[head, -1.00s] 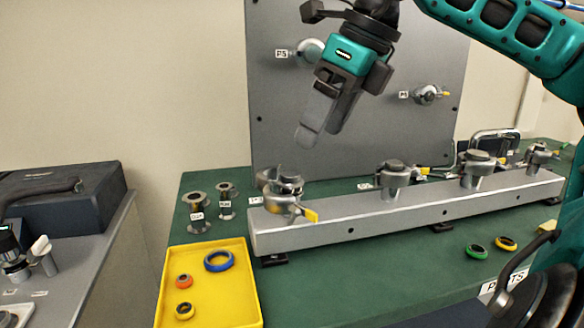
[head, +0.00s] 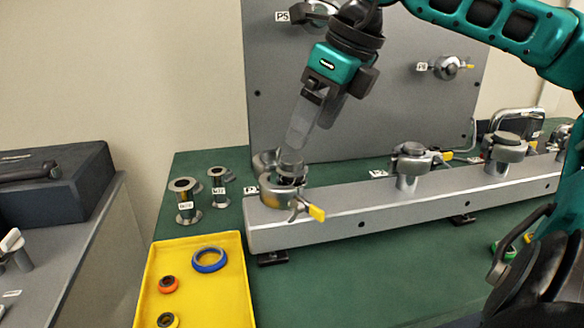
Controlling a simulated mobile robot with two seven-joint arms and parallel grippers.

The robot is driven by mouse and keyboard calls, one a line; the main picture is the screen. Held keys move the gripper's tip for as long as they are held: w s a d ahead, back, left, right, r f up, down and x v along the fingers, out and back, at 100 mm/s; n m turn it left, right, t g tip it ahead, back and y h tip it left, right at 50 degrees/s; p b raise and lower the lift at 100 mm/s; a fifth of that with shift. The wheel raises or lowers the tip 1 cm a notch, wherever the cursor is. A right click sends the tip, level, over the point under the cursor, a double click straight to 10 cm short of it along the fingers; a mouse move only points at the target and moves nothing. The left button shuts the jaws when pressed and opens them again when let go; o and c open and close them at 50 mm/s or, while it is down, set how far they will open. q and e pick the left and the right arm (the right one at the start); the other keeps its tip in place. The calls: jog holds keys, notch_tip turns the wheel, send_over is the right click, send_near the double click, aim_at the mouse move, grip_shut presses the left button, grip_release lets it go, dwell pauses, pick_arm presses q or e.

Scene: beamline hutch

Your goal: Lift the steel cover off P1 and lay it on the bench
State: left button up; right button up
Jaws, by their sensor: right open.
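The leftmost port on the rail stands at the rail's left end, by a partly hidden label. A steel clamp (head: 277,198) with a yellow-tipped lever (head: 316,213) sits around it. A round steel piece, seemingly the cover (head: 289,178), shows at its top, partly hidden by a finger. I cannot read whether the label says P1. My right gripper (head: 293,152) is open and points down, its fingertips right at the top of this port. I cannot tell whether they touch the steel piece. My left gripper is not in view.
The rail (head: 340,215) bears several more clamped ports to the right. Two flanged steel tubes (head: 186,203) stand left of it. A yellow tray (head: 215,295) with rings is in front. A grey panel (head: 330,90) rises behind.

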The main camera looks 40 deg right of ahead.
aim_at(292, 159)
jog(key=x, duration=0.3)
jog(key=a+x, duration=0.1)
jog(key=x, duration=0.1)
jog(key=shift+w+r, duration=0.1)
jog(key=shift+w, duration=0.1)
jog(key=shift+w+f, duration=0.3)
jog(key=shift+f, duration=0.25)
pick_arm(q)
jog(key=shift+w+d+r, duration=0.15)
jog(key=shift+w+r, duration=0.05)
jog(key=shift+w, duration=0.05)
pick_arm(e)
jog(key=shift+c, duration=0.2)
jog(key=c, duration=1.1)
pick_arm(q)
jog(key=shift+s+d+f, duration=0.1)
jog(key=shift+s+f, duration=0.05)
pick_arm(e)
jog(key=shift+r, duration=0.15)
pick_arm(q)
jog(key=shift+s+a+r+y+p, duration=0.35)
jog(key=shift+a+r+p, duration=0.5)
jog(key=shift+p, duration=1.1)
pick_arm(e)
notch_tip(292, 159, up, 20)
